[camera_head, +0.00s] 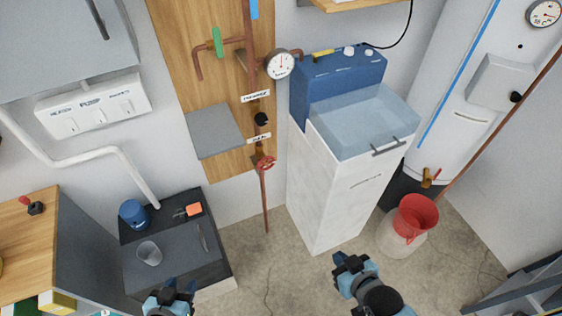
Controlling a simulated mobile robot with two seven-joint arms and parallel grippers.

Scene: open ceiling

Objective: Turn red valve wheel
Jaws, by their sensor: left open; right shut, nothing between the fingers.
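My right gripper (349,263) is shut and empty, below and to the right of the wheel, in front of the white top-loading washer. Neither gripper touches anything.
A white washer (326,196) with a blue panel stands right of the pipe. A dark low cabinet (181,262) with a blue can and tools is at left. Concrete floor (272,262) is clear between cabinet and washer.

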